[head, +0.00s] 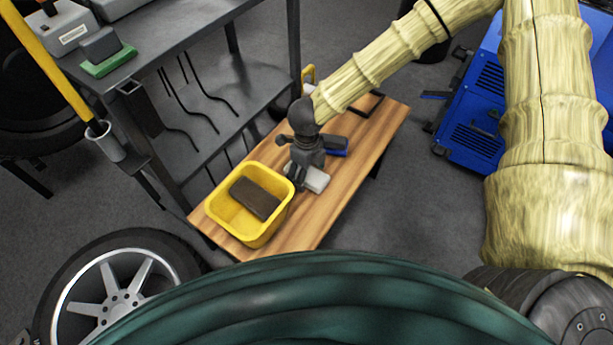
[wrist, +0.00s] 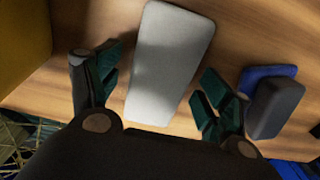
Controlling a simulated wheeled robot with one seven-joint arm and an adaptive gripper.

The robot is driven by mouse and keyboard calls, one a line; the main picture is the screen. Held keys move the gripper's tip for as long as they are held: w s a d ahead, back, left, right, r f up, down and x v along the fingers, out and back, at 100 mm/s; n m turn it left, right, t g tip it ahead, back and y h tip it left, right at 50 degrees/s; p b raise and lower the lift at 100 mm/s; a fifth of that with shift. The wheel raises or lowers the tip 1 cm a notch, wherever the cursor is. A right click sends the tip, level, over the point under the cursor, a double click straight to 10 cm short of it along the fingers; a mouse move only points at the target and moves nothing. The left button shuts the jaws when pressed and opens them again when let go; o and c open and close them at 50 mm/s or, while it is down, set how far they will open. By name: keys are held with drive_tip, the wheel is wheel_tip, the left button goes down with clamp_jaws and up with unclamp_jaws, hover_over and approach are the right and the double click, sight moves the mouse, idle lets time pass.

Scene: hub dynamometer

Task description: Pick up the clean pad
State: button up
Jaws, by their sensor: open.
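A light grey-white pad (head: 318,181), likely the clean pad, lies flat on the wooden bench top. It also shows in the wrist view (wrist: 171,60), lying lengthwise between my fingers. My gripper (head: 302,179) points down over the bench at this pad. In the wrist view my gripper (wrist: 158,84) is open and empty, with one green-tipped finger on each side of the pad. The gripper hides part of the pad in the head view. I cannot tell how far above the bench the fingertips are.
A yellow bin (head: 247,232) with a dark brown pad (head: 255,197) inside stands left of the gripper. A dark block on a blue base (wrist: 268,72) lies to the right of the pad. A grey metal shelf unit (head: 190,62) stands beyond the bench (head: 315,213).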

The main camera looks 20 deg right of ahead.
drive_tip(key=c, duration=1.1)
